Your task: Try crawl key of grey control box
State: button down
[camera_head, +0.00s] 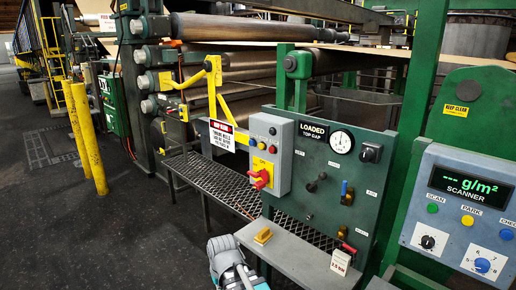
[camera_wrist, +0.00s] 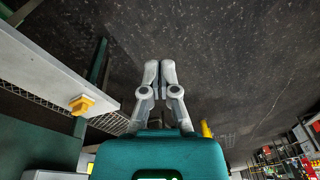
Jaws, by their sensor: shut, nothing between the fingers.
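The grey control box (camera_head: 284,135) is fixed at the left edge of the green gauge panel in the head view. The control box is not recognisable in the wrist view. Part of my arm shows low in the head view, below the box.
A light shelf (camera_head: 297,259) juts out below the panel, with a yellow block (camera_head: 263,236) and a white tag (camera_head: 341,262). A mesh walkway (camera_head: 215,180) runs behind. A scanner panel (camera_head: 462,208) stands right. Yellow posts (camera_head: 88,140) stand left; the floor between is clear.

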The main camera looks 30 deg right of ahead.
aim_at(262, 146)
jog(key=w+d+r+m+t+p, duration=0.1)
jog(key=w+r+t, duration=0.25)
jog(key=w, duration=0.45)
jog(key=w+d+r+m+t+y, duration=0.1)
jog(key=w+d+r+m+t, duration=0.2)
jog(key=w, duration=0.5)
jog(key=w+r+t+p, duration=0.1)
jog(key=w+r+t, duration=0.35)
jog(key=w, duration=0.45)
jog(key=w+d+r+m+t+h+p, duration=0.1)
jog(key=w+d+r+m+t+h, duration=0.2)
jog(key=w+d+r+m+h, duration=0.2)
jog(key=w+d+r+m+t+h+p, duration=0.1)
jog(key=w+d+r+m+t+h, duration=0.2)
jog(key=d+r, duration=0.8)
jog(key=w+d+m+h, duration=0.2)
jog(key=m, duration=0.2)
jog(key=shift+d+h, duration=0.2)
jog(key=shift+h, duration=0.1)
jog(key=shift+w+d+r, duration=0.1)
jog(key=w+d, duration=0.3)
jog(key=d, duration=0.5)
